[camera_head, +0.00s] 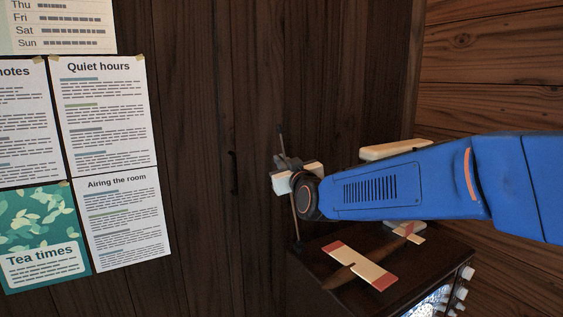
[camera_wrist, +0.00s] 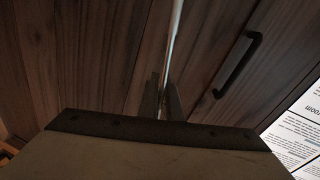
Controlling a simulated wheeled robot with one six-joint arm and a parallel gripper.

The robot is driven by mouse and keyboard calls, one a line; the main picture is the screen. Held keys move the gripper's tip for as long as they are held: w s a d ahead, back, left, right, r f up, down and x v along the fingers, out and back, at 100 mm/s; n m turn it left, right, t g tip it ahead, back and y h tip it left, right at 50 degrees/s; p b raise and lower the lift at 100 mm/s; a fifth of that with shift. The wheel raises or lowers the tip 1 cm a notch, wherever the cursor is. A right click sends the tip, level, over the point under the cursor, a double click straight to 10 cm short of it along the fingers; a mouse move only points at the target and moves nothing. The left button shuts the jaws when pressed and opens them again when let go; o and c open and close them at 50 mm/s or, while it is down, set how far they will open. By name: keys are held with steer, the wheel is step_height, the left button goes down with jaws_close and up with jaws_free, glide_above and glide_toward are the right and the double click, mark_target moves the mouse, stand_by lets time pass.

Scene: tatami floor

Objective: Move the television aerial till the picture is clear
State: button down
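The television (camera_head: 456,262) is a dark wooden box at the lower right of the head view, with pale knobs on its front. Only a corner of its screen (camera_head: 431,303) shows, bright and speckled; whether the picture is clear cannot be told. The aerial (camera_head: 296,225) is a thin rod rising from the television's left back corner, nearly upright, leaning slightly left. My gripper (camera_head: 286,165) is at the rod's upper part. In the wrist view my gripper's fingers (camera_wrist: 162,90) are close together with the aerial (camera_wrist: 176,35) between them, and seem shut on it.
A model aeroplane (camera_head: 360,266) with red wing tips lies on the television, below my arm. A cream object (camera_head: 394,149) shows behind my arm. A dark wooden wall with a handle (camera_head: 234,173) stands close behind. Paper notices (camera_head: 100,115) hang at left.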

steer(key=shift+s, duration=0.1)
steer(key=c, duration=2)
jaws_free()
steer(key=shift+a, duration=0.1)
steer(key=shift+s, duration=0.1)
steer(key=v, duration=1.7)
steer(key=shift+s, duration=0.1)
